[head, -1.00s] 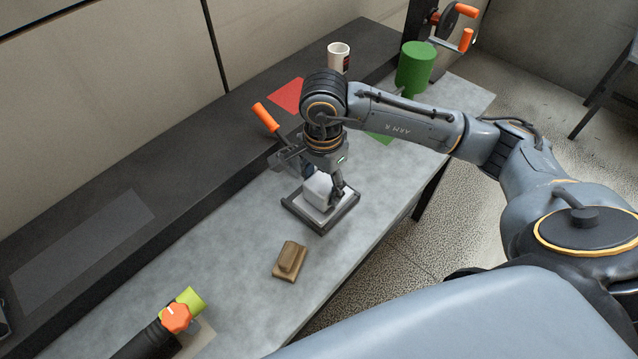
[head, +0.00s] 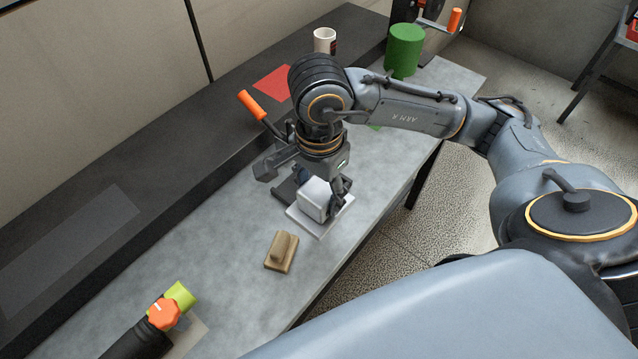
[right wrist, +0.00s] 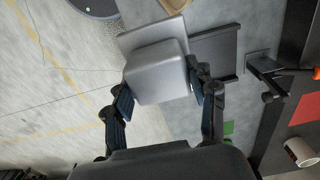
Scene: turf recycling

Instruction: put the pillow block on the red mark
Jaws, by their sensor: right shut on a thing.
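The pillow block (head: 314,199) is a light grey rounded housing on a flat pale plate. My right gripper (head: 325,190) is shut on its housing, with a finger on either side. In the right wrist view, the gripper (right wrist: 160,95) has its fingers around the housing (right wrist: 157,75). The plate partly covers a dark tray (head: 285,190) and overhangs its right side. I cannot tell how high it is above the bench. The red mark (head: 272,83) lies on the dark raised strip, behind the arm, and is bare.
A lever with an orange handle (head: 250,104) stands left of the gripper. A brown block (head: 281,252) lies in front. A white mug (head: 325,40) and a green cylinder (head: 404,50) stand at the back. A lime-and-orange fitting (head: 168,309) is at lower left.

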